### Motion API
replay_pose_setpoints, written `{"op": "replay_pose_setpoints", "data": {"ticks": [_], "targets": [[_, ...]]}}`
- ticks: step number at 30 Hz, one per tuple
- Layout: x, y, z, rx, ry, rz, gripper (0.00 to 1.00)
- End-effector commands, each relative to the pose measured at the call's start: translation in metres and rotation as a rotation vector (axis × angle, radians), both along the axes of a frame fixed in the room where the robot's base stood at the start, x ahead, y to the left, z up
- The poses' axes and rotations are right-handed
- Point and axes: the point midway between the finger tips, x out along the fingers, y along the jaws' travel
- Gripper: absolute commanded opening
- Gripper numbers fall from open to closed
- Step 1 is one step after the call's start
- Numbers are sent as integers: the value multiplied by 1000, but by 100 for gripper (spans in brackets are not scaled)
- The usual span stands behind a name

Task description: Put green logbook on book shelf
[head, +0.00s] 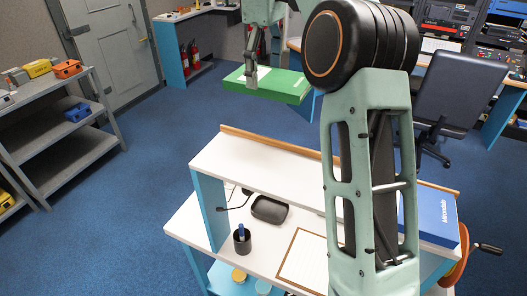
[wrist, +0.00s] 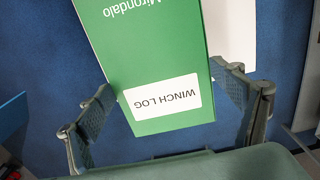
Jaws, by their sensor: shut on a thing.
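The green logbook (head: 283,86) is held in the air above the blue floor, beyond the desk, lying roughly flat. My gripper (head: 250,77) is shut on its left part. In the wrist view the green cover (wrist: 150,55) has a white "WINCH LOG" label, and my gripper (wrist: 168,98) has one finger on each side of the book. A raised white shelf (head: 268,165) with a wooden back edge and blue side panel stands over the white desk, nearer than the logbook. My arm hides its middle. A blue book (head: 437,215) is at its right end.
A grey rack (head: 55,135) stands left, an office chair (head: 455,95) right. The shelf's visible left part is clear.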

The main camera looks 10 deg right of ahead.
Motion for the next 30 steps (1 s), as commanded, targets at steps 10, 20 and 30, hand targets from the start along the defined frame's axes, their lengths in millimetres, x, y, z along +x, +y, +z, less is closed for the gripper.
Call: {"op": "replay_pose_setpoints", "data": {"ticks": [10, 20, 30], "targets": [[-42, 27, -22, -1, -2, 1, 30], [-82, 53, -54, -1, 0, 0, 30], [-105, 69, -88, 0, -2, 0, 30]]}}
